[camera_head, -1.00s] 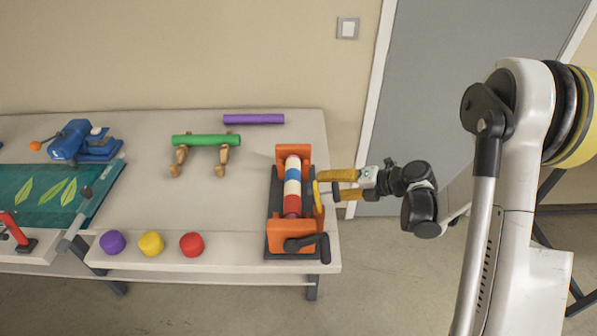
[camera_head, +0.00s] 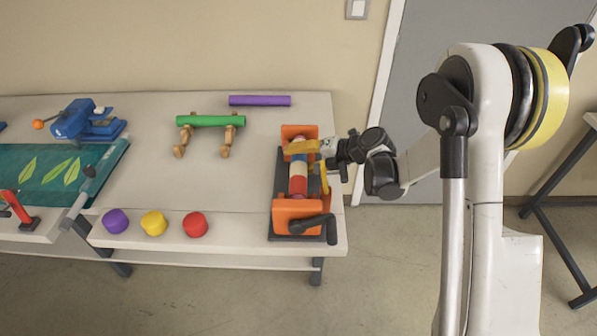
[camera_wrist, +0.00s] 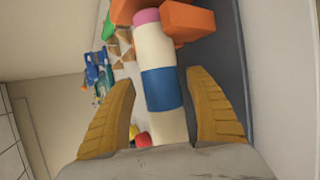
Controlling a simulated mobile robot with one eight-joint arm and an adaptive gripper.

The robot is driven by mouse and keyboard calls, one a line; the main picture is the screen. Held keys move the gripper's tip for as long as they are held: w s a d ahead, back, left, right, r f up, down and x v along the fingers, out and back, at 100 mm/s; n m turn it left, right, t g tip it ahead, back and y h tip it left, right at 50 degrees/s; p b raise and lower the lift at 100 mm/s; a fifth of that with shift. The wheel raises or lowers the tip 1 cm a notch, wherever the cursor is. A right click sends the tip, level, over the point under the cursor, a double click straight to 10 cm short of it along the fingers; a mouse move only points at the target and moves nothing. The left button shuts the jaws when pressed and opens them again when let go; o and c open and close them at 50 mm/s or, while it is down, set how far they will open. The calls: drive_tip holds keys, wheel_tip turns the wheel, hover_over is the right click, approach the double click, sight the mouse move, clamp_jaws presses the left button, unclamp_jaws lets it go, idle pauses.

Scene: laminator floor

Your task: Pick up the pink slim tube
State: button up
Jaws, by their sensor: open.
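A banded tube (camera_head: 298,184) of cream, blue and red sections lies between the orange end blocks of a cranked stand. In the wrist view the tube (camera_wrist: 160,90) shows a pink section (camera_wrist: 146,16) at its far end; no separate slim pink tube is clear. My gripper (camera_head: 311,163) is open over the stand, partly covering the tube's back part. In the wrist view its yellow fingers (camera_wrist: 161,80) stand on either side of the tube, with gaps; whether they touch it is unclear.
Orange end blocks (camera_head: 297,214) and a black crank (camera_head: 312,226) flank the tube. A green tube (camera_head: 211,121) rests on wooden supports, a purple tube (camera_head: 260,100) behind. Purple (camera_head: 116,221), yellow (camera_head: 154,222) and red (camera_head: 195,224) lumps sit in front. The table middle is clear.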

drive_tip(key=shift+w+a+f, duration=0.1)
drive_tip(key=shift+a+f, duration=0.05)
drive_tip(key=shift+f, duration=0.15)
drive_tip(key=shift+r, duration=0.1)
drive_tip(key=c, duration=1.4)
